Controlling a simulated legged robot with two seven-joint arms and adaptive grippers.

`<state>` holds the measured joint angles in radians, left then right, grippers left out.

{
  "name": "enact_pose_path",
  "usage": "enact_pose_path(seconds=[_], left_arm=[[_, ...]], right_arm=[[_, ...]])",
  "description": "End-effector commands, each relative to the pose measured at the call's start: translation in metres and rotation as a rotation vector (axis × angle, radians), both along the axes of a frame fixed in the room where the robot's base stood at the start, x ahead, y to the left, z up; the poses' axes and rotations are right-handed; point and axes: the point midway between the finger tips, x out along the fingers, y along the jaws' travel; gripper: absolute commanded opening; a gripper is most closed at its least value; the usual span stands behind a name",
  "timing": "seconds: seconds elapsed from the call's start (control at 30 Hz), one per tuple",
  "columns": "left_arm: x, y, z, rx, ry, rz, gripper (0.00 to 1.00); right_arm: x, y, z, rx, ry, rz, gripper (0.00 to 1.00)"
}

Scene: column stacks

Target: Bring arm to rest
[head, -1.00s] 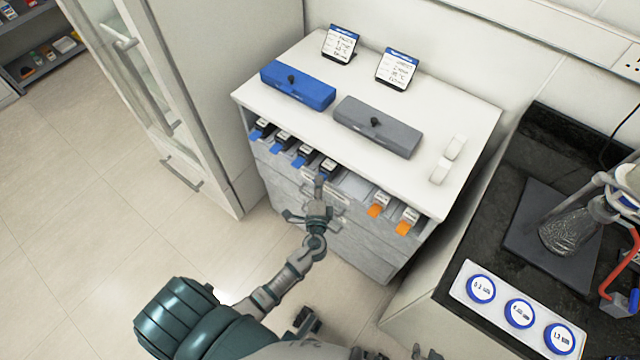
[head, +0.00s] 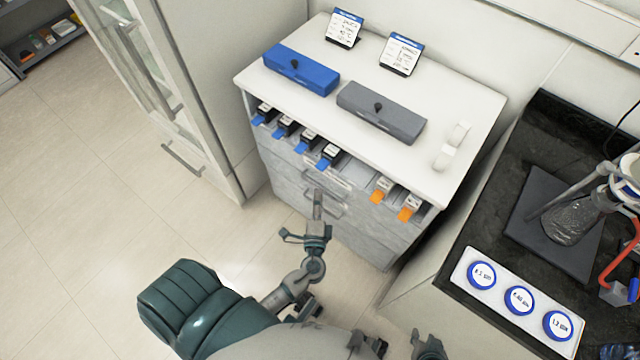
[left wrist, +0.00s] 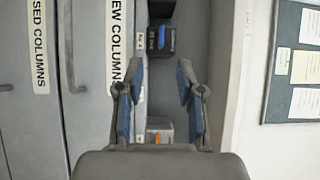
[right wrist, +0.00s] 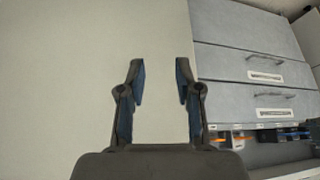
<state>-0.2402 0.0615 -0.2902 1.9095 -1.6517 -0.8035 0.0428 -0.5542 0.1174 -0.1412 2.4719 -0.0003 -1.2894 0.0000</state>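My left gripper (head: 306,222) is in front of the cabinet's drawers in the head view, below the column slots. In the left wrist view my left gripper (left wrist: 159,90) has its fingers apart with nothing between them. My right gripper (right wrist: 159,85) is open and empty in its wrist view, over bare floor beside the cabinet. In the head view only dark parts show at the bottom edge, and I cannot tell its fingers there. Several blue-tabbed columns (head: 306,146) and two orange-tabbed columns (head: 379,197) sit in the slots.
The white cabinet (head: 345,110) carries a blue box (head: 301,76), a grey box (head: 381,112) and two sign cards (head: 343,29). The dark bench (head: 480,236) at right holds a labelled plate (head: 512,301) and a glass flask (head: 575,218). The floor at left is clear.

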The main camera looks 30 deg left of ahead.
Motion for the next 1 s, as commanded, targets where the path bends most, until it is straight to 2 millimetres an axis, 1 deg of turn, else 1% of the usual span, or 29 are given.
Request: enact_pose_path(seconds=[0.1,0.37,0.43,0.47,0.5,0.57,0.67,0.7,0.77,0.8,0.87,0.9,1.0], left_arm=[[-0.010,-0.005,0.000,0.000,0.001,0.000,0.37],[-0.012,-0.006,0.000,-0.001,0.000,0.001,0.37],[-0.013,-0.006,-0.003,-0.013,0.010,0.002,0.37],[-0.013,-0.005,-0.007,-0.027,0.022,0.004,0.37],[-0.015,-0.003,-0.015,-0.057,0.045,0.007,0.37],[-0.021,0.001,-0.035,-0.129,0.103,0.020,0.37],[-0.042,0.008,-0.086,-0.316,0.247,0.062,0.37],[-0.056,0.009,-0.111,-0.409,0.316,0.088,0.37],[-0.082,0.009,-0.147,-0.553,0.420,0.139,0.37],[-0.101,0.007,-0.169,-0.650,0.486,0.177,0.37],[-0.132,0.002,-0.197,-0.793,0.577,0.241,0.37],[-0.153,-0.002,-0.213,-0.884,0.630,0.285,0.37],[-0.200,-0.015,-0.241,-1.084,0.735,0.395,0.37]], right_arm=[[0.000,0.000,0.000,0.000,0.000,0.000,0.34],[0.000,0.000,0.000,0.000,0.000,0.000,0.34],[0.000,0.000,-0.002,-0.001,0.004,0.001,0.34],[0.001,0.000,-0.004,-0.003,0.008,0.000,0.34],[0.001,0.000,-0.009,-0.004,0.015,0.000,0.34],[0.001,0.000,-0.021,-0.009,0.034,0.001,0.34],[-0.001,-0.001,-0.051,-0.019,0.081,0.001,0.34],[-0.004,-0.002,-0.066,-0.024,0.105,0.002,0.34],[-0.011,-0.004,-0.089,-0.032,0.142,0.002,0.34],[-0.016,-0.005,-0.105,-0.038,0.166,0.001,0.34],[-0.027,-0.007,-0.127,-0.045,0.203,0.002,0.34],[-0.035,-0.009,-0.140,-0.051,0.226,0.002,0.34],[-0.056,-0.014,-0.168,-0.061,0.279,0.003,0.34]])
